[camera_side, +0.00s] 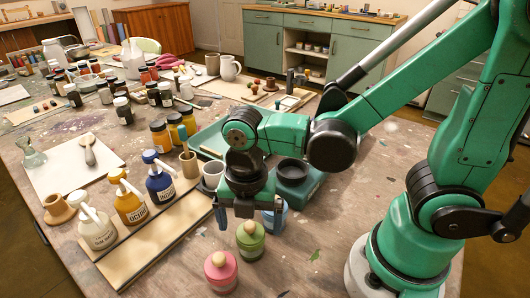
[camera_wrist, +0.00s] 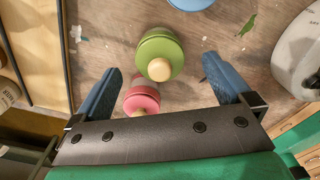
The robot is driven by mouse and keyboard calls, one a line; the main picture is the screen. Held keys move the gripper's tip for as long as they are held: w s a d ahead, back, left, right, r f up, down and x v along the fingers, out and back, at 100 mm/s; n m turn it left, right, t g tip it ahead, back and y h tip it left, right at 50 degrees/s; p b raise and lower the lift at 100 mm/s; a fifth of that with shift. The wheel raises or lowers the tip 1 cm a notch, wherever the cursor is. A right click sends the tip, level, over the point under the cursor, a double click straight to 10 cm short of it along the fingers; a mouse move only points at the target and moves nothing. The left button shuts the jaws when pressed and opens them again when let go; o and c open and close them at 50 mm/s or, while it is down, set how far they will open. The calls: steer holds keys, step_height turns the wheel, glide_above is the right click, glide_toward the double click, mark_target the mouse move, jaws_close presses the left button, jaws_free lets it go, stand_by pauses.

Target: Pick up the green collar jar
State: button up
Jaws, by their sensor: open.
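The green collar jar (camera_side: 250,240), with a pale round knob on top, stands upright near the table's front edge in the side view. In the wrist view it appears from above (camera_wrist: 160,50), beyond the fingertips and roughly midway between their lines. A pink jar (camera_side: 221,271) of like shape stands close by, front left of it; it also shows in the wrist view (camera_wrist: 140,101), lower, near the left finger. My gripper (camera_side: 247,208) hangs just behind and above the green jar, its blue fingers (camera_wrist: 170,78) spread and nothing held between them.
A blue shape (camera_side: 276,220) beside my gripper could be a jar or a finger. Pump bottles (camera_side: 131,205) stand on a pale board (camera_side: 115,266) at left. A teal scale-like box (camera_side: 299,190) sits behind. Bare table lies right of the green jar.

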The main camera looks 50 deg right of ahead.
steer(key=shift+f, duration=2.6)
jaws_close()
